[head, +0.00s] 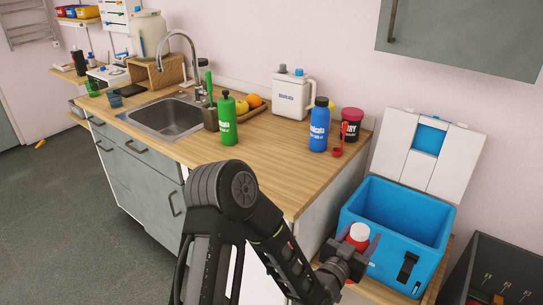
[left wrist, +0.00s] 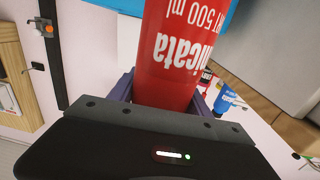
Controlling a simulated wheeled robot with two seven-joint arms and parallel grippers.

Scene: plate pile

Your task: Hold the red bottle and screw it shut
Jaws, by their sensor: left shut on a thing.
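The red bottle (head: 357,242) with a white top is in the head view at the lower right, in front of the blue cooler box. My left gripper (head: 354,248) is shut on it. In the left wrist view the red bottle (left wrist: 178,60) with white lettering stands large between the jaws (left wrist: 165,98), its ends cut off by the frame and the gripper body. Whether the white top is screwed tight cannot be told. My right gripper is not in view.
An open blue cooler box (head: 405,215) stands right behind the bottle. The wooden counter (head: 275,165) holds a green bottle (head: 228,120), a blue bottle (head: 319,127), a white jug (head: 292,97) and a dark red tub (head: 351,124). A dark crate (head: 500,270) is at the lower right.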

